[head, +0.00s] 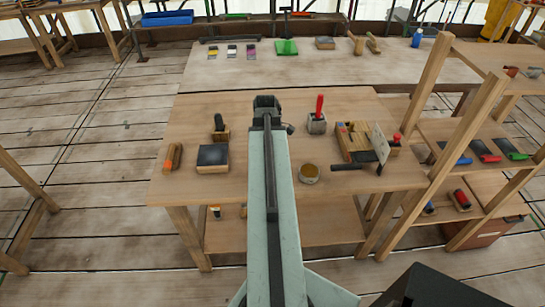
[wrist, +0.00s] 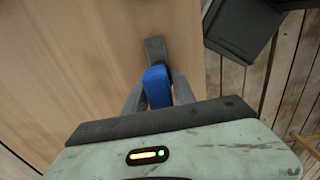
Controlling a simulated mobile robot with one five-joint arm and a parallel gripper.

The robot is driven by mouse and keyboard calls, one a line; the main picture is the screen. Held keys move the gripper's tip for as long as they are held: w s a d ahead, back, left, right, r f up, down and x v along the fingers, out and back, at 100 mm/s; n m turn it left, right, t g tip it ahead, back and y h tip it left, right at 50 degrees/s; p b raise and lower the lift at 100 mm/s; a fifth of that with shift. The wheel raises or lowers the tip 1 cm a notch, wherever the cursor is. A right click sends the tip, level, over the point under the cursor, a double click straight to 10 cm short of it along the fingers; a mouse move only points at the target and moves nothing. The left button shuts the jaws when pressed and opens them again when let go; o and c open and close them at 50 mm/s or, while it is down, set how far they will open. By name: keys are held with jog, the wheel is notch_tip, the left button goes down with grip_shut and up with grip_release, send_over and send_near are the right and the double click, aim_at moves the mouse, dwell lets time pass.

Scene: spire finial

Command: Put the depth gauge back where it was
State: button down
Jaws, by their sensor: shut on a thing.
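My gripper (wrist: 158,92) is shut on a blue-handled thing (wrist: 157,86) with a dark grey end (wrist: 155,48), seen in the wrist view. It may be the depth gauge, but I cannot tell for sure. The bare wooden tabletop (wrist: 75,70) lies below and to the left of it. In the head view my gripper (head: 266,104) is over the far middle of the workbench (head: 250,185), and my arm hides what it holds. No other thing can be made out clearly as the depth gauge.
Left on the bench are an orange-ended block (head: 173,157) and a dark slab on wood (head: 212,157). Shelves (head: 470,130) stand at the right.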

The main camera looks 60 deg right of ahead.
jog(key=c, duration=1)
grip_release()
notch_tip(320, 180, up, 12)
jog(key=p, duration=1.2)
jog(key=shift+r, duration=0.2)
jog(key=shift+f, duration=0.1)
